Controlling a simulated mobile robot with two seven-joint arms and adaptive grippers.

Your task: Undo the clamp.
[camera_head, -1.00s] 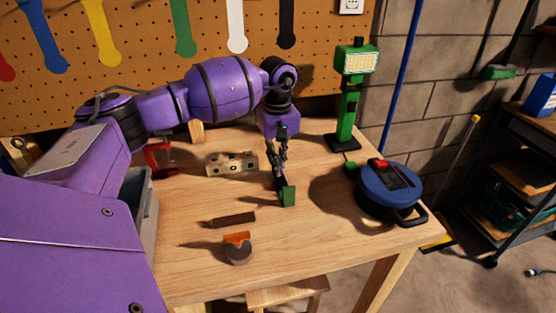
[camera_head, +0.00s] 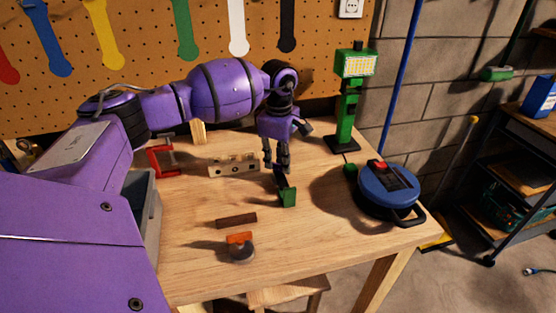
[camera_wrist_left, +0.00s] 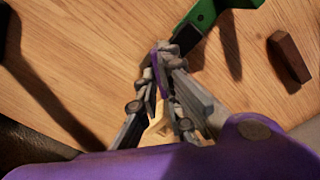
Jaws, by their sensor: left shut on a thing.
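A red C-shaped frame (camera_head: 161,160), which looks like a clamp, stands at the back left of the workbench, partly behind my left arm. A green-and-black tool (camera_head: 288,198) lies on the bench at its middle; its green body also shows in the wrist view (camera_wrist_left: 203,15). My left gripper (camera_head: 277,166) points down at the tool's dark end, and its fingers (camera_wrist_left: 164,60) are closed there. The fingers hide most of the contact. My right gripper is not in view.
A wooden block with holes (camera_head: 235,166) sits behind the gripper. A brown bar (camera_head: 236,219) and an orange-topped round piece (camera_head: 240,248) lie in front. A green work lamp (camera_head: 346,105) and blue cable reel (camera_head: 388,188) stand right. The front right bench is clear.

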